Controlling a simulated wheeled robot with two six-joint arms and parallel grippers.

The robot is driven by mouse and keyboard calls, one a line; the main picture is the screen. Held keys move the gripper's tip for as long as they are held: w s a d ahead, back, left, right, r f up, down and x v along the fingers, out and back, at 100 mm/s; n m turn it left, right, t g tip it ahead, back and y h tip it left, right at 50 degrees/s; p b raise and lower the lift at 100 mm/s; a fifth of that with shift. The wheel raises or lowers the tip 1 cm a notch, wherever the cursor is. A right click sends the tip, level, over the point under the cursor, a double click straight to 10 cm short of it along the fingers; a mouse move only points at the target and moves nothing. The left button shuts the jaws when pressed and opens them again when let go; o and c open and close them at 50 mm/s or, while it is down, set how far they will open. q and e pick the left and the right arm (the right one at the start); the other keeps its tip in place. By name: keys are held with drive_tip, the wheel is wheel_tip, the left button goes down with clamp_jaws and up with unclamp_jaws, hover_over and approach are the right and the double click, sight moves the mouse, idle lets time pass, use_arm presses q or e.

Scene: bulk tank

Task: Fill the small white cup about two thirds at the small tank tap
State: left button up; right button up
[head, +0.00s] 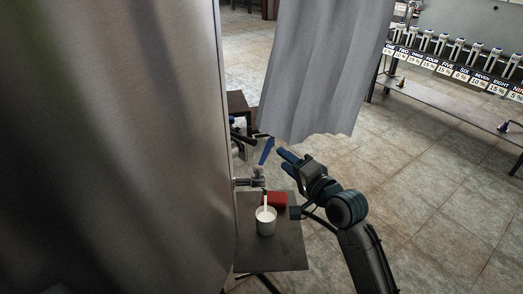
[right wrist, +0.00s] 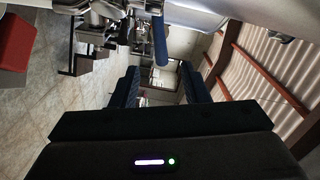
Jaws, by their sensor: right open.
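The small white cup (head: 266,222) stands upright on a small dark table beside the steel tank (head: 120,150). The small metal tap (head: 249,182) sticks out of the tank above it. A white stream (head: 265,202) runs from the tap down into the cup; the level inside is too small to tell. A blue lever (head: 267,150) stands above the tap and also shows in the right wrist view (right wrist: 160,42). My right gripper (head: 287,161) is open and empty, just right of the lever and apart from it. Its fingers also show in the right wrist view (right wrist: 160,87). My left gripper is out of view.
A red block (head: 278,199) sits behind the cup on the dark table (head: 279,255). A grey curtain (head: 325,70) hangs beyond my right gripper. A bench (head: 440,103) with a row of labelled taps stands at the back right. The tiled floor (head: 420,190) between is clear.

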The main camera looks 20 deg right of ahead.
sight(267, 146)
drive_tip(key=x, duration=0.9)
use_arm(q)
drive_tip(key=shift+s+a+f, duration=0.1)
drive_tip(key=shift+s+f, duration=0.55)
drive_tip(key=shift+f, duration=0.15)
use_arm(e)
drive_tip(key=shift+w+a, duration=0.2)
drive_tip(key=shift+w, duration=0.25)
clamp_jaws()
